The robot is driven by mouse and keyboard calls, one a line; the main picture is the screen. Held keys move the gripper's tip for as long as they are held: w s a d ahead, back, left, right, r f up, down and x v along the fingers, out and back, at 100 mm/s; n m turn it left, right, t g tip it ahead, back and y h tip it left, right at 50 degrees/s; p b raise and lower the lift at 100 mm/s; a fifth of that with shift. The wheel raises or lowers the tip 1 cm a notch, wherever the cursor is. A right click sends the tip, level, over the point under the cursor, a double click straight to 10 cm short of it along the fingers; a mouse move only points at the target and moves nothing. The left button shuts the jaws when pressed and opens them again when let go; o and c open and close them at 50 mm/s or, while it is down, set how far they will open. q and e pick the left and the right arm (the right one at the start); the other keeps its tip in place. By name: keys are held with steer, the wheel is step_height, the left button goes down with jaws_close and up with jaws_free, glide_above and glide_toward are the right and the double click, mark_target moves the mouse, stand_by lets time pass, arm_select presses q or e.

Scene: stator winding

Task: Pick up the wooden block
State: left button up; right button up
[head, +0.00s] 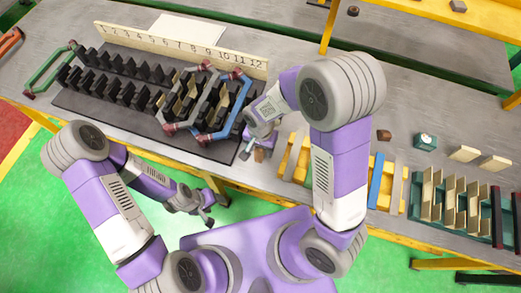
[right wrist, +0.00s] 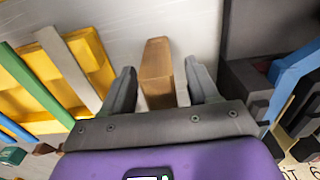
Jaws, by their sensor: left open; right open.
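The wooden block (head: 259,155) is a small brown piece on the grey table, right of the black slotted base. In the right wrist view the block (right wrist: 157,68) stands between the fingers of my right gripper (right wrist: 162,88). A gap shows on each side, so the fingers look apart from it. In the head view my right gripper (head: 250,147) is over the block and partly hides it. My left gripper (head: 206,212) is open and empty, off the table's front edge above the green floor.
Left of the block is the black base (head: 130,118) with several slots, wooden strips, coloured bent coils and a numbered board (head: 180,48). Right of it is a yellow rack (head: 295,158) with coloured bars. A darker brown block (head: 384,135) lies further right, near a teal block (head: 426,142).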

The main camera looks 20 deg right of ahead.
jaws_close()
stand_by(0.3)
